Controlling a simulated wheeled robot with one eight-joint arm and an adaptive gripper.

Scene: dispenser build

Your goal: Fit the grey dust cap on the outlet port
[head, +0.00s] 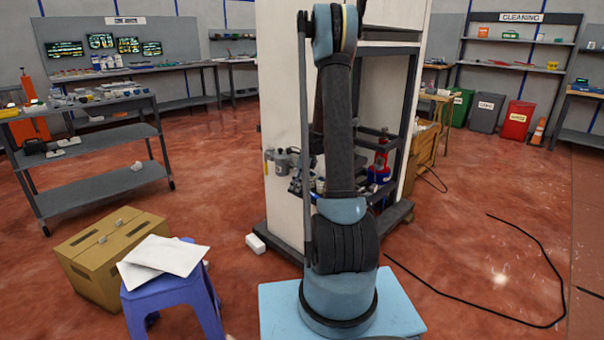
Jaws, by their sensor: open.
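I cannot pick out the grey dust cap for sure. Small grey fittings (281,160) show at the left side of the white dispenser cabinet (283,90); I cannot tell whether one is the outlet port or the cap. My arm stands in front of the cabinet and hides much of its middle. My gripper cannot be clearly made out; dark parts beside my arm, near the fittings, are too small and too covered to tell apart. I see nothing that is clearly held.
A blue stool (175,297) with white sheets (163,256) and a cardboard box (105,250) stand at the left. A grey cart (95,177) is behind them. A black cable (470,303) crosses otherwise open floor at the right. A red-and-blue bottle (380,165) stands in the cabinet.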

